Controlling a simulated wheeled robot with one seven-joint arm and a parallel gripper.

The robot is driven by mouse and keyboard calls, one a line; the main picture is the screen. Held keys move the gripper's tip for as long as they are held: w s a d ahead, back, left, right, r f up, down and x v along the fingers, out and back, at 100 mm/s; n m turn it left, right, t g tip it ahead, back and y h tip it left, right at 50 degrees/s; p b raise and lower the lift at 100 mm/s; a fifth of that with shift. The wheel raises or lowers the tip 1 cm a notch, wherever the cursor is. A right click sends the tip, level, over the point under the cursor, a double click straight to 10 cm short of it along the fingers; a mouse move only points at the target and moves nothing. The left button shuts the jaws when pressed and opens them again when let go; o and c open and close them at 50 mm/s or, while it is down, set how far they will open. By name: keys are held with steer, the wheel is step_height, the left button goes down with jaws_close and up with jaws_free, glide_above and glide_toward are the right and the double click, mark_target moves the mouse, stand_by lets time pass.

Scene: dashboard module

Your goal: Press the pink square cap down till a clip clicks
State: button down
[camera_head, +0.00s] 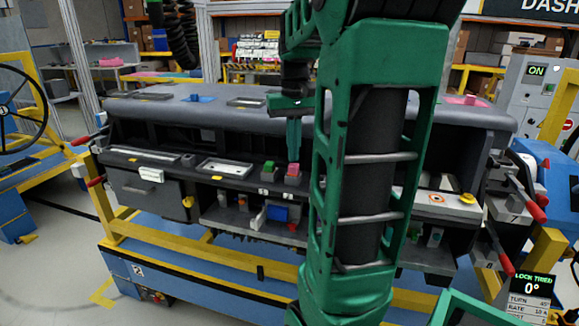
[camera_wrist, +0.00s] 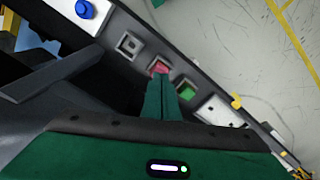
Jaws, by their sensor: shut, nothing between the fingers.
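The pink square cap (camera_head: 292,170) sits on the dashboard's front ledge, beside a green square cap (camera_head: 268,167). In the wrist view the pink cap (camera_wrist: 159,69) shows just beyond my fingertips, with the green cap (camera_wrist: 185,91) to its right. My gripper (camera_head: 293,160) is shut and empty, pointing down over the pink cap. Its fingertips (camera_wrist: 161,80) overlap the near edge of the pink cap in the wrist view. I cannot tell whether they touch it. The clip is not visible.
The dashboard module (camera_head: 190,105) rests on a yellow and blue stand. An empty square socket (camera_wrist: 128,45) and a blue round knob (camera_wrist: 86,9) lie left of the pink cap in the wrist view. A white plate (camera_head: 225,168) lies left of the caps. Red handles (camera_head: 537,212) stick out at the right end.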

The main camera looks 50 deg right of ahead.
steer(key=shift+f, duration=0.95)
stand_by(0.8)
steer(key=shift+r, duration=0.1)
step_height(320, 180, up, 8)
stand_by(0.9)
